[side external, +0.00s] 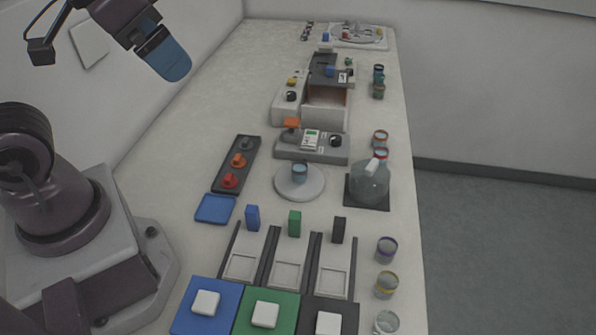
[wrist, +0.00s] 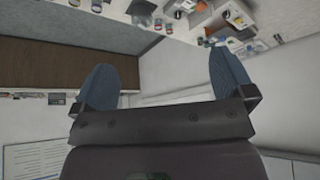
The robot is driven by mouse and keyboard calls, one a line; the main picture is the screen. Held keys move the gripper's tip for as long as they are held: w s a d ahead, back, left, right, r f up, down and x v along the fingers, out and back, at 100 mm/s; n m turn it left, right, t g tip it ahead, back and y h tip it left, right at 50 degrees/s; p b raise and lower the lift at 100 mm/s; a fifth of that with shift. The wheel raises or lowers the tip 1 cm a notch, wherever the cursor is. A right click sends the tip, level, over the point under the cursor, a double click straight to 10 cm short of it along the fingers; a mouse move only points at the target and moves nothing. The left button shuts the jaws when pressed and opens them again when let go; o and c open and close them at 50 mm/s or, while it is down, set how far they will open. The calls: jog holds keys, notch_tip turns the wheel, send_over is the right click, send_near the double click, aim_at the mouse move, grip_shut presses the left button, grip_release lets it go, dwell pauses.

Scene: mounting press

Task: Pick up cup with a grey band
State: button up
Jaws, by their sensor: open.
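A clear cup with what looks like a pale grey band (side external: 387,322) stands at the near right edge of the bench, partly cut off by the bottom of the side external view. I cannot make it out in the wrist view. My gripper (side external: 168,58) is high at the upper left, far from that cup. Its two blue fingers stand wide apart with nothing between them in the wrist view (wrist: 165,85).
A yellow-banded cup (side external: 386,285) and a purple-banded cup (side external: 387,249) stand in line behind it. A glass flask (side external: 369,182) is farther back. Blue, green and black block stations, including a green pad (side external: 250,313), lie left of the cups. Floor lies beyond the bench's right edge.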

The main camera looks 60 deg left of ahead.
jog(key=shift+c, duration=0.5)
jog(key=c, duration=0.6)
jog(key=shift+o, duration=0.2)
